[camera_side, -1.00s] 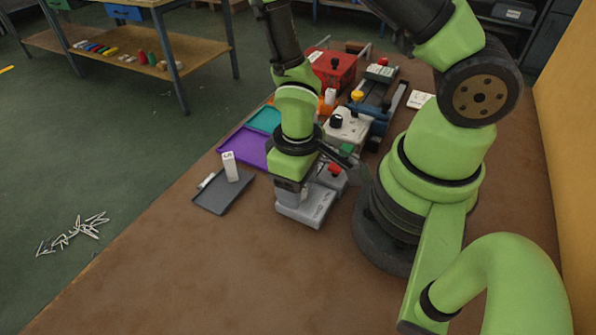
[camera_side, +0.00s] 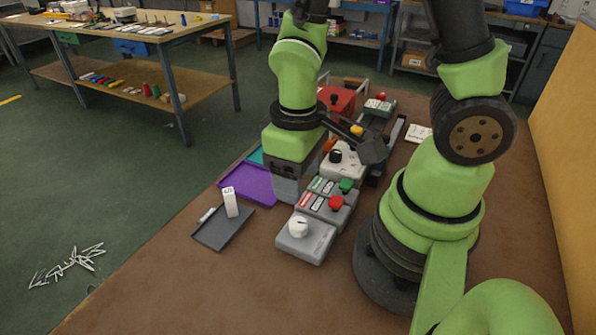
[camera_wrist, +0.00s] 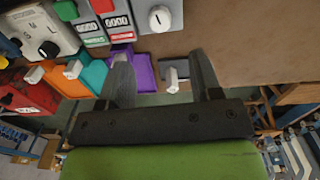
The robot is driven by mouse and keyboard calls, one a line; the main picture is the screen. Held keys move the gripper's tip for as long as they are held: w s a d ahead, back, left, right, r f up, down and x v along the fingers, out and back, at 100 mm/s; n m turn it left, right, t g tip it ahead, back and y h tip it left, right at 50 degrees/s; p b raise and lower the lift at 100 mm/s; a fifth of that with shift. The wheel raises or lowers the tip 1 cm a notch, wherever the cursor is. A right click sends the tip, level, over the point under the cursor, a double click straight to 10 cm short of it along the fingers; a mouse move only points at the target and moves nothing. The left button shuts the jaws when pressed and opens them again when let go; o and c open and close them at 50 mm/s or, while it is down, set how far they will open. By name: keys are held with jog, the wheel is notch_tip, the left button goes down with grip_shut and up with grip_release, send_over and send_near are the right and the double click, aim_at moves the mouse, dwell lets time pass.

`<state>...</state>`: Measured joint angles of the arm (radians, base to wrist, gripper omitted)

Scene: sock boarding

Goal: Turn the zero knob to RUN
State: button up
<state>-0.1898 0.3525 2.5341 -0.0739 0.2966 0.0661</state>
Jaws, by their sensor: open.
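A white knob (camera_side: 298,226) sits on a low grey box (camera_side: 305,243) at the near end of the row of devices. It also shows at the top of the wrist view (camera_wrist: 159,18), with a dark pointer mark. A second, black knob (camera_side: 336,156) is on a pale grey box (camera_side: 346,164) farther back, also in the wrist view (camera_wrist: 48,48). I cannot read which is the zero knob or where RUN is. My gripper (camera_wrist: 160,68) is open and empty, its two dark fingers apart. In the side view it is up beyond the white knob, touching neither knob; its fingertips are unclear.
Two counter boxes with a green button (camera_side: 346,185) and a red button (camera_side: 336,202) stand between the knob boxes. A purple tray (camera_side: 248,183) lies left of my gripper. The bench front is clear.

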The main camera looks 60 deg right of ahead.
aim_at(299, 222)
jog(key=shift+c, duration=1.4)
jog(key=shift+f+m, duration=0.85)
jog(key=shift+f, duration=0.8)
jog(key=shift+f+m, duration=0.9)
jog(key=shift+f, duration=0.8)
jog(key=shift+f+m, duration=0.85)
jog(key=shift+f, duration=0.8)
